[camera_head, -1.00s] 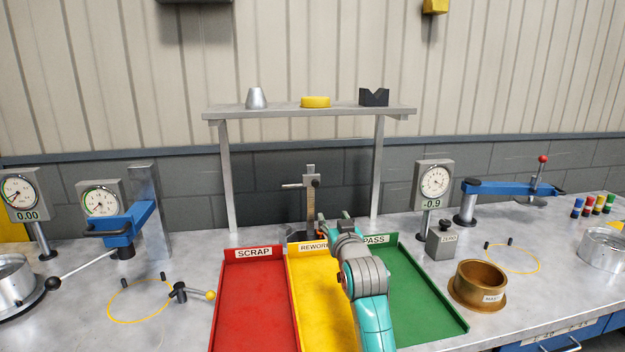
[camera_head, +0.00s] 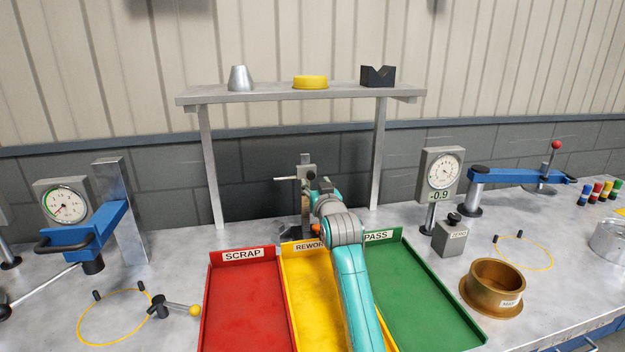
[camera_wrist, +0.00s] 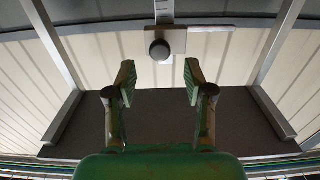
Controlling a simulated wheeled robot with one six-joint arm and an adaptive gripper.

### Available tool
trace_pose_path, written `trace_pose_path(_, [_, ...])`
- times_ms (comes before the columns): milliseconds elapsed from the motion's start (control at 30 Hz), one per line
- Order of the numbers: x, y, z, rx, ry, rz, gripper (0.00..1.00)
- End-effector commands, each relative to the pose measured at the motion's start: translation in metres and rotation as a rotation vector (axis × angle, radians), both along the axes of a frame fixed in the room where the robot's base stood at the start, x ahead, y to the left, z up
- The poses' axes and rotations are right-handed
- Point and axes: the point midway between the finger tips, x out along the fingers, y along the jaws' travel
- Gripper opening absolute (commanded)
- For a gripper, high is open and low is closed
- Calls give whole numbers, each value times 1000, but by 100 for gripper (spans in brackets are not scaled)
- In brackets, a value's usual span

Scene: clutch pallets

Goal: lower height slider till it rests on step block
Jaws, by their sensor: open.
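The height gauge post (camera_head: 306,163) stands behind the rework tray, with the height slider (camera_head: 288,179) reaching left from it near the top. In the wrist view the slider (camera_wrist: 205,29) is a pale bar across the scaled post, with a dark round knob (camera_wrist: 159,50) on it. My gripper (camera_wrist: 160,75) is open and empty, its two fingers apart on either side of the knob's line and short of it. In the head view my wrist covers the gauge's right side and part of its lower end.
A shelf (camera_head: 250,97) on two legs spans above the gauge and carries a cone, a yellow ring and a black V-block. Red scrap (camera_head: 245,310), yellow rework (camera_head: 310,300) and green pass (camera_head: 425,300) trays lie in front. A dial stand (camera_head: 440,170) is at right.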

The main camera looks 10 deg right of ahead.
Motion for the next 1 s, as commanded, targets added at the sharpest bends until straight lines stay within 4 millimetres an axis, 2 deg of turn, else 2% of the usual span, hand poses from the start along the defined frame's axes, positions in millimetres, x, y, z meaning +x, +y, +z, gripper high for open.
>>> trace_pose_path(100, [18, 0, 0, 0, 1, 0, 53])
trace_pose_path(300, [37, 0, 0, 0, 1, 0, 53])
trace_pose_path(733, [44, 0, 0, 0, 0, 0, 53])
trace_pose_path(767, [44, 0, 0, 0, 0, 0, 48])
trace_pose_path(933, [44, 0, 0, 0, 0, 0, 5])
trace_pose_path(967, [44, 0, 0, 0, 0, 0, 0])
trace_pose_path(1000, [44, 0, 0, 0, 0, 0, 0])
